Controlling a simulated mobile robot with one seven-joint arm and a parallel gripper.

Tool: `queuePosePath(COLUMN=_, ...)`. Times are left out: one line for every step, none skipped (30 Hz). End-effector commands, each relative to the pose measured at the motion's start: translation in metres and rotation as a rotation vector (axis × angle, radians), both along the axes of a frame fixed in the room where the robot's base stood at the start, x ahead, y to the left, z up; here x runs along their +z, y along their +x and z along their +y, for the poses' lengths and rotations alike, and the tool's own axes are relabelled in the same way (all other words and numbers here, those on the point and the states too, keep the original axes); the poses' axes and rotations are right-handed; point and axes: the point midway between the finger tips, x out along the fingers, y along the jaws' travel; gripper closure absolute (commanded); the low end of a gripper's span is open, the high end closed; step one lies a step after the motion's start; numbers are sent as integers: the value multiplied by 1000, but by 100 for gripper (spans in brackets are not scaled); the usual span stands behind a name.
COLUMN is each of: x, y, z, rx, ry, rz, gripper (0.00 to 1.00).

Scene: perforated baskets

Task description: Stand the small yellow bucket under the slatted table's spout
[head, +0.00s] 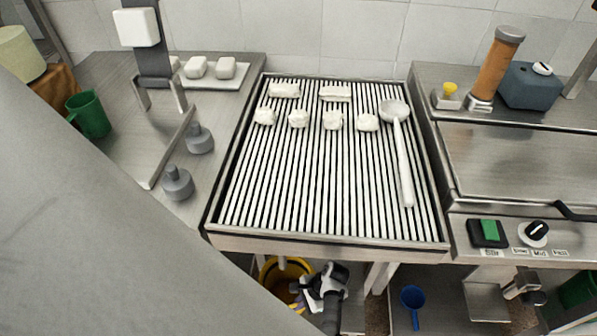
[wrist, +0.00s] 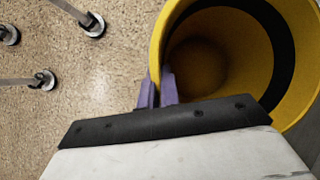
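The yellow bucket (head: 268,276) is below the front edge of the slatted table (head: 330,243), left of its middle, partly hidden by my gripper and arm. A short spout (head: 282,263) hangs from the table's front edge, over the bucket's opening as seen in the head view. My gripper (head: 299,307) is at the bucket's rim. In the wrist view, the purple fingers (wrist: 157,92) close on either side of the wall of the bucket (wrist: 225,18), which has a black band inside. Whether the bucket rests on the floor cannot be told.
White lumps (head: 333,121) and a white ladle (head: 404,160) lie on the slats. A blue scoop (head: 412,298) is low on the right. Table feet (wrist: 95,25) stand on speckled floor (wrist: 110,75) left of the bucket in the wrist view, with clear floor between.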

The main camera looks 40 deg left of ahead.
Motion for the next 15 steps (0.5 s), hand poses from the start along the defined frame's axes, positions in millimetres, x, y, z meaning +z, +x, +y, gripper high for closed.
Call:
queuePosePath(x=-1, y=0, z=0, rx=0, ry=1, rz=-1, gripper=100)
queuePosePath(x=-1, y=0, z=0, rx=0, ry=1, rz=-1, gripper=100)
queuePosePath(x=-2, y=0, z=0, rx=0, ry=1, rz=-1, gripper=100)
queuePosePath(x=-2, y=0, z=0, rx=0, ry=1, rz=-1, gripper=100)
queuePosePath(x=-3, y=0, z=0, rx=0, ry=1, rz=-1, gripper=100)
queuePosePath(x=-3, y=0, z=0, rx=0, ry=1, rz=-1, gripper=100)
queuePosePath(x=-4, y=0, z=0, rx=0, ry=1, rz=-1, gripper=100)
queuePosePath(x=-4, y=0, z=0, rx=0, ry=1, rz=-1, gripper=100)
queuePosePath(x=-5, y=0, z=0, rx=0, ry=1, rz=-1, gripper=100)
queuePosePath(x=-5, y=0, z=0, rx=0, ry=1, rz=-1, gripper=100)
queuePosePath(x=-6, y=0, z=0, rx=-1, ry=1, rz=0, gripper=100)
queuePosePath(x=-7, y=0, z=0, rx=0, ry=1, rz=-1, gripper=100)
queuePosePath(x=-7, y=0, z=0, rx=-1, ry=1, rz=0, gripper=100)
queuePosePath(x=-7, y=0, z=0, rx=-1, ry=1, rz=0, gripper=100)
queuePosePath(x=-8, y=0, z=0, rx=-1, ry=1, rz=0, gripper=100)
